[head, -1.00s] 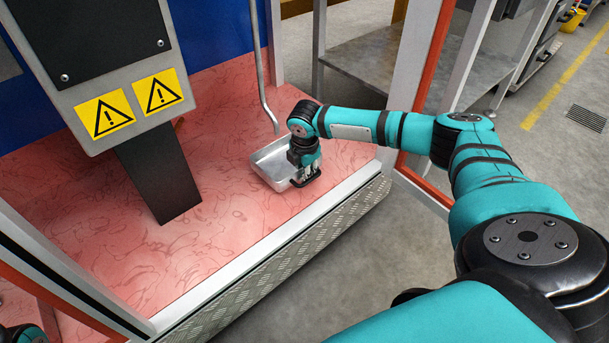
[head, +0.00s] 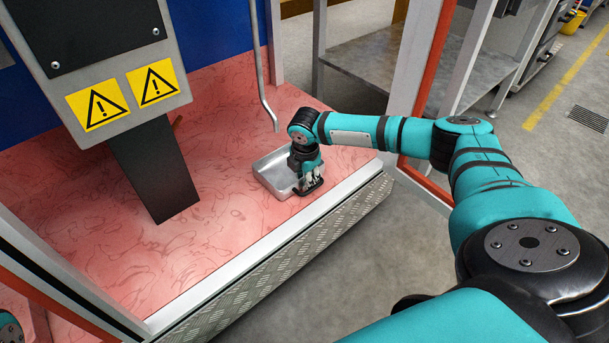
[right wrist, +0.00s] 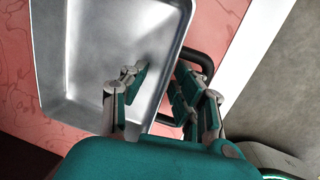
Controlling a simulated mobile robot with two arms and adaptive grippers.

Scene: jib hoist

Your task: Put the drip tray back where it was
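The drip tray (head: 268,176) is a shallow silver metal pan at the right front of the reddish cabinet floor, near the sill. It also fills the upper left of the right wrist view (right wrist: 85,60). Its black loop handle (right wrist: 207,62) shows beside the rim. My right gripper (head: 311,184) is at the tray's handle side. In the right wrist view, the fingers of my right gripper (right wrist: 160,90) stand apart, one over the tray's inside and one at the handle, with the rim between them. My left gripper is out of view.
A thin grey pipe (head: 260,90) hangs just behind the tray. A dark post (head: 155,170) under a panel with warning labels (head: 125,95) stands left. The treaded sill (head: 290,245) edges the front. The reddish floor (head: 235,225) between post and tray is clear.

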